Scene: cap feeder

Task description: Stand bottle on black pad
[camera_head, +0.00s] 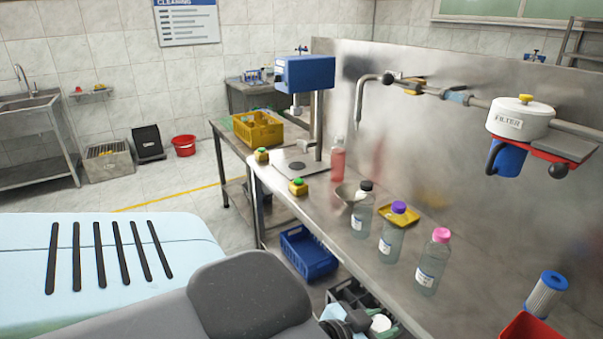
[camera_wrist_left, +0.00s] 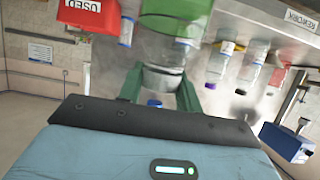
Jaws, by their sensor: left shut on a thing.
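My left gripper (camera_wrist_left: 161,84) shows its two green fingers in the left wrist view. They are shut on a clear grey bottle (camera_wrist_left: 163,78), whose cap end is not clear. In the head view the gripper (camera_head: 374,322) is low at the bottom edge, in front of the bench and largely cut off. Under the blue press (camera_head: 304,74), the small dark pad (camera_head: 296,165) lies on the press base, with nothing standing on it. The held bottle is well away from the pad. My right gripper is not in view.
Bottles with black (camera_head: 362,212), purple (camera_head: 392,240) and pink (camera_head: 433,268) caps stand along the steel bench. A red-liquid bottle (camera_head: 338,163) stands beside the press. Two yellow-green buttons (camera_head: 298,187) flank the press front.

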